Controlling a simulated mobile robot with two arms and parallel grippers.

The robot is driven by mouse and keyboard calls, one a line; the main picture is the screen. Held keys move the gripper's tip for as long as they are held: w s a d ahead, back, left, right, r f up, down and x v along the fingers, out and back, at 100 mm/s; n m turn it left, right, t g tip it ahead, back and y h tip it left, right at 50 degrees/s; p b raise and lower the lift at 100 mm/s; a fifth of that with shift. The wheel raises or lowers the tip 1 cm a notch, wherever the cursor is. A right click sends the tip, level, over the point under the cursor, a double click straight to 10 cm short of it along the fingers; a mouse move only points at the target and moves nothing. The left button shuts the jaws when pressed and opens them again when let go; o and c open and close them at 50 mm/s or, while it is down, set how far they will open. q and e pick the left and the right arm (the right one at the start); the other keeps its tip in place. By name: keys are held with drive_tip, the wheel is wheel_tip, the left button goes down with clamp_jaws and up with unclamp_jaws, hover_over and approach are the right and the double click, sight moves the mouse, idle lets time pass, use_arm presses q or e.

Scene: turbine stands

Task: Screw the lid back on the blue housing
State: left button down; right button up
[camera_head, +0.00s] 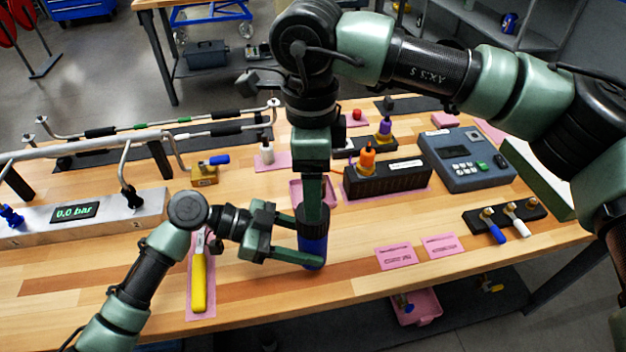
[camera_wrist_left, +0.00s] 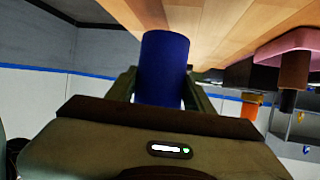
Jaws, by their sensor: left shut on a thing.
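The blue housing (camera_head: 313,246) stands upright near the front edge of the workbench. My left gripper (camera_head: 304,242) is shut on it from the left. In the left wrist view the blue housing (camera_wrist_left: 163,70) sits between the two fingers. A black lid (camera_head: 313,222) shows at the top of the housing, in line with it. My right gripper (camera_head: 313,205) points straight down from above at the lid. Its fingers are seen edge-on and overlap the lid, so I cannot tell whether they grip it. The seam between lid and housing is hidden.
A pink tray (camera_head: 327,197) lies just behind the housing. A black block with an orange-topped part (camera_head: 388,181) stands to its right. A yellow-handled tool (camera_head: 200,280) lies on a pink mat at left. Pink labels (camera_head: 397,256) lie at right, with free bench around them.

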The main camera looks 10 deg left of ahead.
sight(313, 242)
drive_tip(key=n, duration=0.2)
drive_tip(key=shift+r+n, duration=0.2)
drive_tip(key=shift+n, duration=0.1)
drive_tip(key=shift+s+f, duration=0.1)
drive_tip(key=shift+f, duration=3.95)
